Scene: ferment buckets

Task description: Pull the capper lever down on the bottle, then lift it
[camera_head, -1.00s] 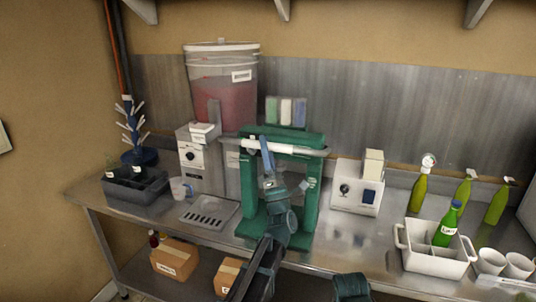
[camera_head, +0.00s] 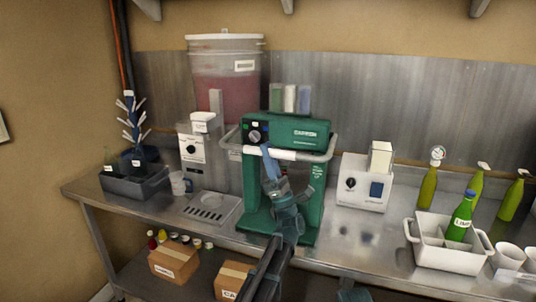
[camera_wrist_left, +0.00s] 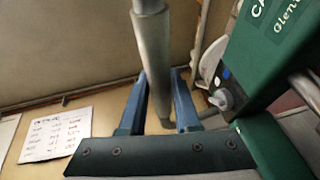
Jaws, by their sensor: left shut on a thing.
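The green bottle capper (camera_head: 313,205) stands on the steel bench in the middle of the head view, its labelled head on top. Its lever is a pale frame with a grey-white crossbar (camera_head: 300,155), lying across the capper's front just below the head. My left gripper (camera_head: 267,150), with blue fingers, is shut on the crossbar. In the left wrist view the bar (camera_wrist_left: 152,50) runs between the two fingers, with the green head (camera_wrist_left: 275,50) to the right. My left arm hides much of the space under the head, so I cannot make out a bottle there.
A white box device (camera_head: 362,185) stands right of the capper. A white divided crate (camera_head: 448,257) holds a green bottle (camera_head: 461,217). On the left are a drip tray (camera_head: 212,208), a mug (camera_head: 180,183) and a dark grey bin (camera_head: 135,187). Bare bench lies before the white device.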

